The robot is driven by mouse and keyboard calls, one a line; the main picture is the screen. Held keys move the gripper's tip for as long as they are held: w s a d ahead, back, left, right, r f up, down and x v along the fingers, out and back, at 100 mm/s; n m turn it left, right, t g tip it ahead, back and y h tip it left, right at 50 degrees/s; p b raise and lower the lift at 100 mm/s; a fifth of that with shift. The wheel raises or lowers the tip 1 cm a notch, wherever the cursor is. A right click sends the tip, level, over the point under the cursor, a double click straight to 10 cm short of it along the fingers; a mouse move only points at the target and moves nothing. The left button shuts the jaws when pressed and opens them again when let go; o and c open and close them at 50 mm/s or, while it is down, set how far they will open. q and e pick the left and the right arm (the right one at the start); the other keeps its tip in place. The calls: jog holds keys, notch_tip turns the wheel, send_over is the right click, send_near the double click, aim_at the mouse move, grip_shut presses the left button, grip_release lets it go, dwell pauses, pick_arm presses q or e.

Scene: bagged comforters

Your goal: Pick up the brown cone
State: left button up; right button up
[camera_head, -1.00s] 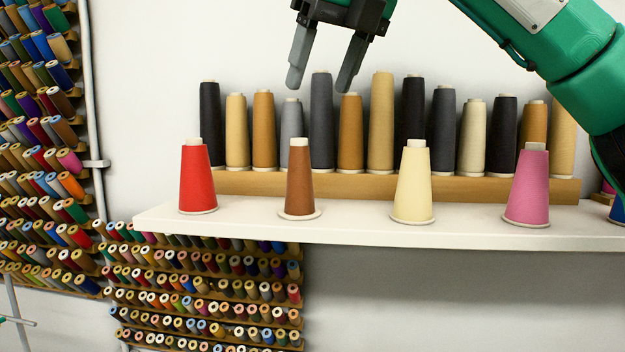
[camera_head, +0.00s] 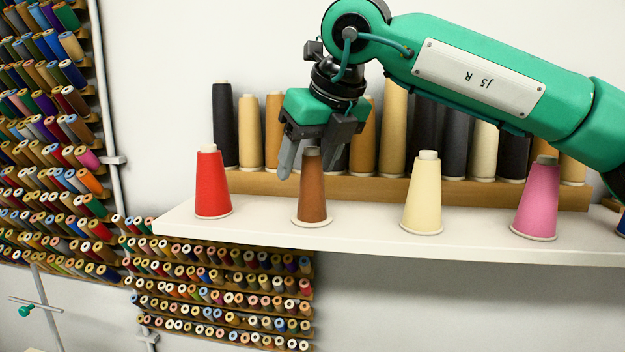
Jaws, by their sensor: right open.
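The brown cone (camera_head: 312,195) stands upright on the white shelf (camera_head: 270,233), on a pale round base, between a red cone (camera_head: 211,185) and a cream cone (camera_head: 423,195). My right gripper (camera_head: 312,160) is open and points down at the brown cone's top. One grey finger shows just left of the cone's top; the other is hard to make out near its right side. I cannot tell whether the fingers touch the cone or are level with it in depth. My left gripper is not in view.
A pink cone (camera_head: 537,200) stands farther right on the shelf. Behind, a row of taller cones stands on a wooden ledge (camera_head: 390,189), partly hidden by my right arm. Racks of small spools (camera_head: 225,290) hang below and at left. Shelf gaps between front cones are clear.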

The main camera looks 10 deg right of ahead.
jog(key=shift+a+f, duration=0.1)
jog(key=shift+f, duration=0.05)
jog(key=c, duration=1.1)
